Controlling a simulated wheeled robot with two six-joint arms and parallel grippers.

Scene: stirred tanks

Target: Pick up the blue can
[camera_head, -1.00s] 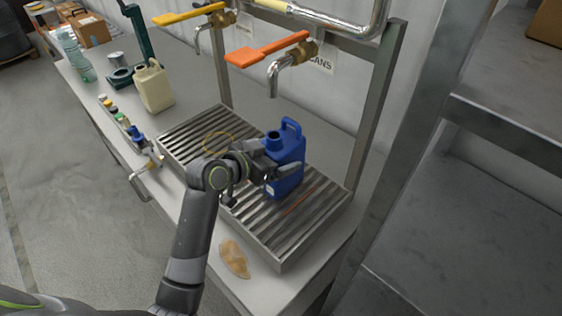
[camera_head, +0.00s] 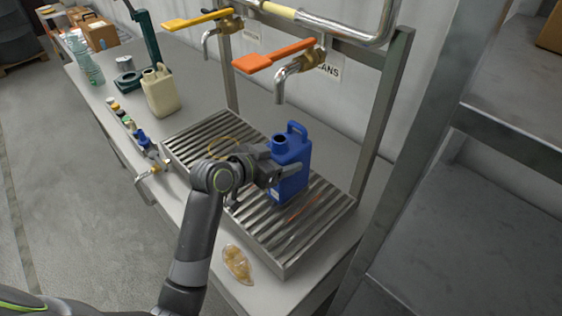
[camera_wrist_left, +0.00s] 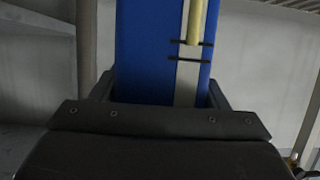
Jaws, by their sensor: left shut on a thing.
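The blue can (camera_head: 291,157) stands upright on the slatted metal drain grate (camera_head: 198,133), below the orange-handled tap. It has an open neck and a top handle. My left gripper (camera_head: 277,172) is shut on the can's body from the left side. In the left wrist view the blue can (camera_wrist_left: 148,50) fills the space between the fingers (camera_wrist_left: 160,95). A pale strip on it reflects or shows something yellow. I cannot tell whether the can's base touches the grate. My right gripper is not in view.
Taps with an orange handle (camera_head: 272,55) and a yellow handle (camera_head: 197,19) hang over the grate on a metal frame (camera_head: 383,110). A beige can (camera_head: 160,92) stands to the left. An amber, crumpled-looking item (camera_head: 237,263) lies near the front edge. Metal shelves (camera_head: 500,130) stand at right.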

